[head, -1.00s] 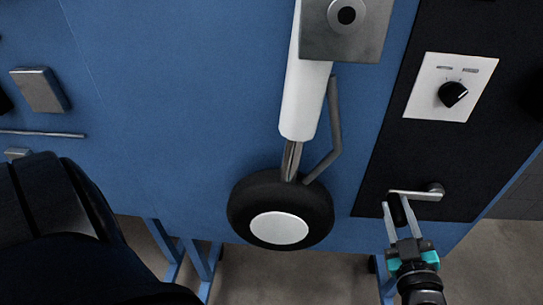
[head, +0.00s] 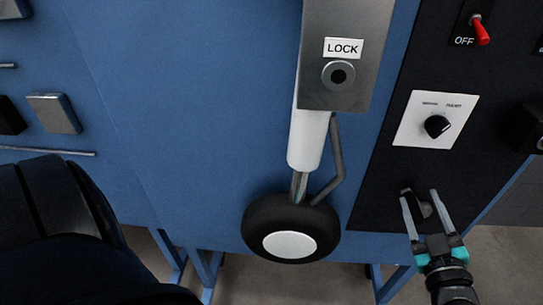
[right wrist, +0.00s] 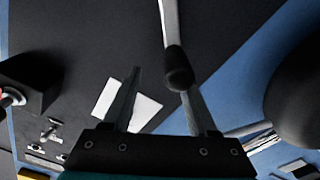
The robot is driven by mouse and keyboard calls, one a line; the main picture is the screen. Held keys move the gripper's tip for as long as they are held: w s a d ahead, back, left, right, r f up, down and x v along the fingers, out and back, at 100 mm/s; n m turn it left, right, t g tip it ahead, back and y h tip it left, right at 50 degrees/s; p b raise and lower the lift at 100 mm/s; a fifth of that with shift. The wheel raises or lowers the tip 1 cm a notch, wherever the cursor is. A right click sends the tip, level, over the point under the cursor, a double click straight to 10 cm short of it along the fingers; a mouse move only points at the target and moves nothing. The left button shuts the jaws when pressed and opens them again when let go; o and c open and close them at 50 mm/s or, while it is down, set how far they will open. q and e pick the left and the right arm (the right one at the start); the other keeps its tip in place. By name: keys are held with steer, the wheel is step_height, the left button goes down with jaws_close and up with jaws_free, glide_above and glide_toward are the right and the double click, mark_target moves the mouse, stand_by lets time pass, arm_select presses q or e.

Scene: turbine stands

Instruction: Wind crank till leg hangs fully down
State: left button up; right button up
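The landing leg is a white strut (head: 308,138) with a black wheel (head: 290,229) at its lower end, pointing down in the head view. A grey plate marked LOCK (head: 346,50) covers its top. The small crank (head: 424,210) is on the black panel, partly hidden by my right gripper (head: 421,195). In the right wrist view the crank's silver arm (right wrist: 170,22) and black knob (right wrist: 178,74) show near the right finger. My right gripper is open, its fingers apart around the crank; contact cannot be told. My left gripper is out of view.
The black panel (head: 390,205) also carries a white dial plate (head: 413,124) and a red OFF switch (head: 480,30). Blue stand legs (head: 384,285) are below the panel. A grey box (head: 54,113) and rod (head: 50,151) are at left.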

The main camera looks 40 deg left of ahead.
steer(key=shift+o, duration=1.1)
steer(key=shift+w+d+f+h, duration=0.1)
steer(key=shift+d+f+h, duration=0.1)
steer(key=shift+d+f, duration=0.25)
steer(key=shift+w+d+f+h, duration=0.1)
steer(key=shift+d+f+h, duration=0.1)
steer(key=shift+f, duration=0.3)
steer(key=shift+c, duration=0.3)
steer(key=shift+s, duration=0.1)
steer(key=p+v, duration=0.4)
steer(key=v, duration=0.2)
steer(key=shift+s+d+r, duration=0.2)
steer(key=shift+d, duration=0.05)
